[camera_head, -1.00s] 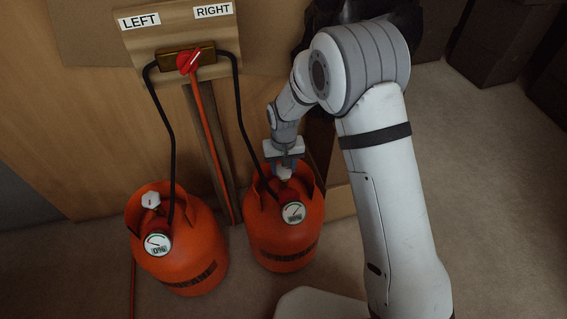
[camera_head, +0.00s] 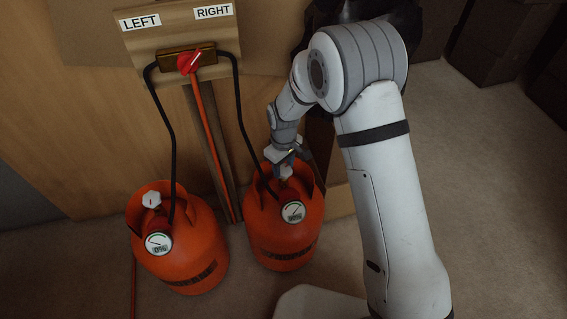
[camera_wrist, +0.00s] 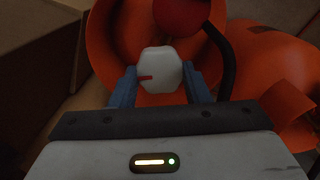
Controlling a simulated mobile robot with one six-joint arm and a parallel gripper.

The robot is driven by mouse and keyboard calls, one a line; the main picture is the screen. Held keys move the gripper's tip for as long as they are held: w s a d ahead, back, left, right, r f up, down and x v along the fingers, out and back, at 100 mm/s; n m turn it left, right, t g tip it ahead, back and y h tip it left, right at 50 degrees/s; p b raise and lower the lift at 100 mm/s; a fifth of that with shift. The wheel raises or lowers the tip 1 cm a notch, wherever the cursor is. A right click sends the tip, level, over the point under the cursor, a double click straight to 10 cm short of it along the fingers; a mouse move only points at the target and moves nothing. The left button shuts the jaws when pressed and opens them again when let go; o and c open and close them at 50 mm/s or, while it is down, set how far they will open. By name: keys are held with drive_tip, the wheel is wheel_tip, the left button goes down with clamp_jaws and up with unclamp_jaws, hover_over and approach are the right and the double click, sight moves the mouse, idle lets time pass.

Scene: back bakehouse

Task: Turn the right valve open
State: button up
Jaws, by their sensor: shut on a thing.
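The right valve (camera_wrist: 160,66) is a white knob with a red mark, on top of the right orange gas cylinder (camera_head: 283,236). My gripper (camera_wrist: 160,85) is shut on this knob, with one blue finger on each side in the wrist view. In the head view my gripper (camera_head: 287,168) reaches down onto the cylinder's top and mostly hides the knob. The red mark points left in the wrist view. The right gauge (camera_head: 293,212) shows a reading too small to read surely. The left cylinder (camera_head: 181,250) has a white valve knob (camera_head: 152,199) and a gauge (camera_head: 158,244) showing 0%.
A wooden board with LEFT (camera_head: 139,21) and RIGHT (camera_head: 214,11) labels carries a brass block with a red changeover lever (camera_head: 189,62). Black hoses run from it to both cylinders. A red hose hangs between them. Floor (camera_head: 490,200) at right is clear.

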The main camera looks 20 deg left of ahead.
sight(284, 169)
idle(0.4)
drive_tip(key=o, duration=1)
drive_tip(key=shift+c, duration=0.2)
wheel_tip(284, 169, up, 8)
drive_tip(key=shift+p, duration=0.65)
